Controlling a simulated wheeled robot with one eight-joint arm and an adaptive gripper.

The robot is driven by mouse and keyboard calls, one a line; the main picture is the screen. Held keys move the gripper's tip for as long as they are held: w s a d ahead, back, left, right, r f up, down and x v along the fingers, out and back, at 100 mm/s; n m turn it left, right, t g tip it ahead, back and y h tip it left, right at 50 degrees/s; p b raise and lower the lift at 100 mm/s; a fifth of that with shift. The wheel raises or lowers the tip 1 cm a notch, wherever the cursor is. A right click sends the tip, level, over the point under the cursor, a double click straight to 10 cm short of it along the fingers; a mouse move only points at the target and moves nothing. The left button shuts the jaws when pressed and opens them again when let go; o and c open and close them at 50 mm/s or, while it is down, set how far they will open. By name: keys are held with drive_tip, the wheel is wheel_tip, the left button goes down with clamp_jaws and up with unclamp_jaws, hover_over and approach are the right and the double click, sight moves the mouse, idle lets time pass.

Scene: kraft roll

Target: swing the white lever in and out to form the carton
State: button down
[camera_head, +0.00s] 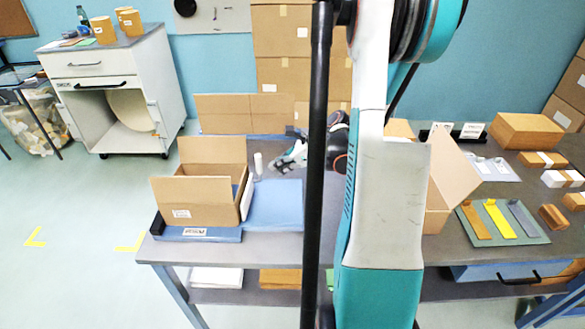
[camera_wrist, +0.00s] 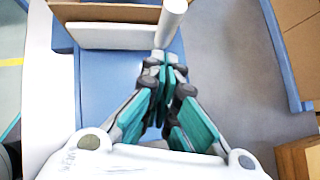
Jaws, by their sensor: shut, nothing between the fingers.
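An open brown carton (camera_head: 210,190) with raised flaps sits in a blue forming station (camera_head: 200,235) at the left of the table. The white lever (camera_head: 257,163) stands upright at the carton's right side. In the wrist view the lever (camera_wrist: 171,22) is a pale rod just beyond my fingertips, and part of the carton (camera_wrist: 120,12) shows at the top left. My gripper (camera_head: 281,165) is shut and empty, to the right of the lever. In the wrist view the closed fingertips (camera_wrist: 165,62) lie close to the lever's lower part; I cannot tell whether they touch it.
A blue surface (camera_head: 275,205) lies right of the carton. Another open carton (camera_head: 448,185) stands right of my arm. A mat with coloured strips (camera_head: 497,220) and several small boxes lie farther right. My arm hides the table's middle. A white cabinet (camera_head: 120,90) stands back left.

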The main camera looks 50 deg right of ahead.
drive_tip(key=shift+w+a, duration=0.4)
drive_tip(key=shift+w, duration=0.45)
drive_tip(key=w+n, duration=0.1)
drive_tip(key=w+n+y, duration=0.1)
drive_tip(key=w, duration=0.1)
drive_tip(key=shift+w+a+r+g+y, duration=0.1)
drive_tip(key=shift+g+y, duration=0.2)
drive_tip(key=shift+g, duration=0.1)
drive_tip(key=shift+b, duration=0.3)
